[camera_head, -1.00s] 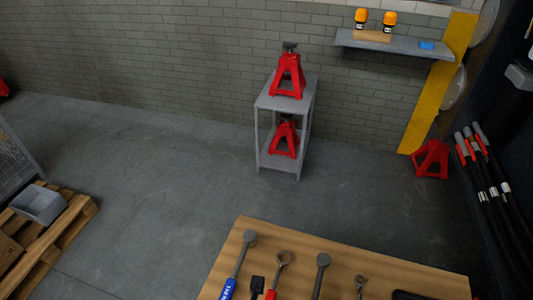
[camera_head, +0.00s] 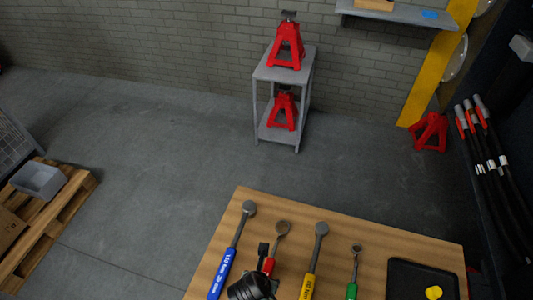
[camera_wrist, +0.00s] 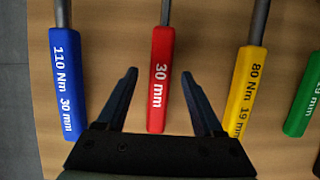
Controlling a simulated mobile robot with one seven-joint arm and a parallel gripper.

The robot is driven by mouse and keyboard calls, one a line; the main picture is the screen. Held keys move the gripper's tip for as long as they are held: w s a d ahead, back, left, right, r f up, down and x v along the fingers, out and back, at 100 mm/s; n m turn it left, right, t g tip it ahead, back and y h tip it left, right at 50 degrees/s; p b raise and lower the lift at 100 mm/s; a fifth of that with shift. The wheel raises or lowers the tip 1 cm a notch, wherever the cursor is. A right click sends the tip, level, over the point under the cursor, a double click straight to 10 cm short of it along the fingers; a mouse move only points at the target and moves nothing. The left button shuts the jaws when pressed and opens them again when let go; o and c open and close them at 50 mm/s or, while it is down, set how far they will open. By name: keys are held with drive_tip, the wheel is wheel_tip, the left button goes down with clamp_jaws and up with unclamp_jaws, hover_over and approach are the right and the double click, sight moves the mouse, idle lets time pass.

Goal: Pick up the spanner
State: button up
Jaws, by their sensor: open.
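Several long tools lie side by side on a wooden table (camera_head: 226,232). A red-handled spanner (camera_head: 282,232) marked 30 mm lies between a blue-handled tool (camera_head: 222,272) and a yellow-handled one (camera_head: 310,282). A green-handled spanner (camera_head: 353,270) marked 19 mm lies further right. My gripper (camera_head: 265,252) is above the red handle and hides part of it. In the wrist view, my gripper (camera_wrist: 160,74) is open and empty, with the red handle (camera_wrist: 159,85) between its fingers in the picture. I cannot tell the height gap. Blue (camera_wrist: 66,80) and yellow (camera_wrist: 242,90) handles lie on either side.
A black tray (camera_head: 405,285) with a yellow item lies at the table's right. Beyond the table stand a grey rack (camera_head: 305,95) with red jack stands and another red stand (camera_head: 430,132). A wooden pallet (camera_head: 75,195) is at left. The floor between is clear.

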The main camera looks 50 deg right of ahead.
drive_tip(key=shift+d+f, duration=0.15)
drive_tip(key=shift+f, duration=0.2)
drive_tip(key=shift+f, duration=0.15)
clamp_jaws()
idle(0.4)
idle(1.1)
